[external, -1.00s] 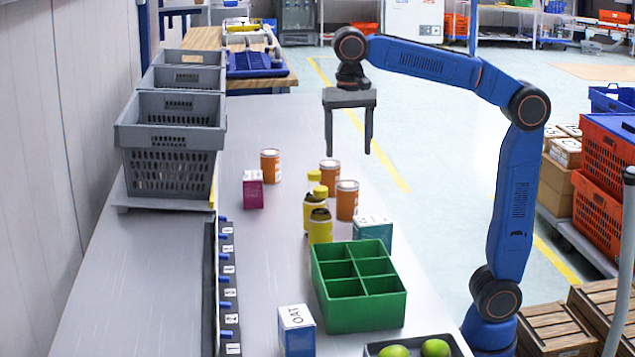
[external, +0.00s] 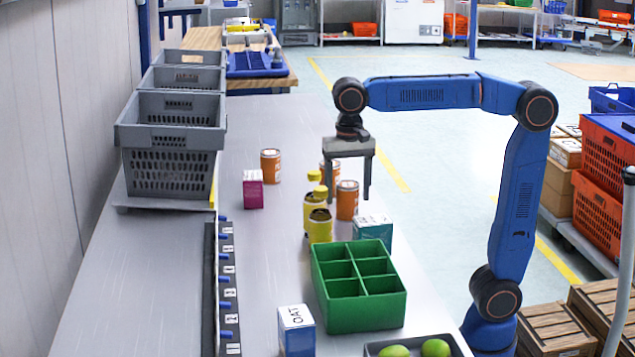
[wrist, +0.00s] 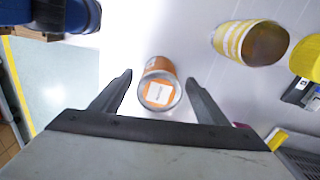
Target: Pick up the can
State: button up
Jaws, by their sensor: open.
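An orange can (wrist: 160,90) with a pale label on its top shows in the wrist view, between the two fingers. In the external view, an orange can (external: 347,200) stands on the table beside the yellow bottles. My gripper (external: 348,200) points down, its fingers either side of this can in the picture; their exact height is hard to judge. In the wrist view my gripper (wrist: 158,77) is open, with gaps between fingers and can. A second orange can (external: 327,169) stands behind, partly hidden by my gripper, and a third (external: 270,166) farther left.
Yellow bottles (external: 314,190) and a yellow container (external: 320,227) stand close left of the gripper. A teal box (external: 373,230) and a green divided tray (external: 322,278) are in front. A magenta box (external: 253,190) and grey crates (external: 170,140) are left.

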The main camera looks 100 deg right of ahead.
aim_at(348, 205)
jog(key=shift+d+f, duration=0.1)
jog(key=shift+f, duration=2.1)
jog(key=c, duration=1.4)
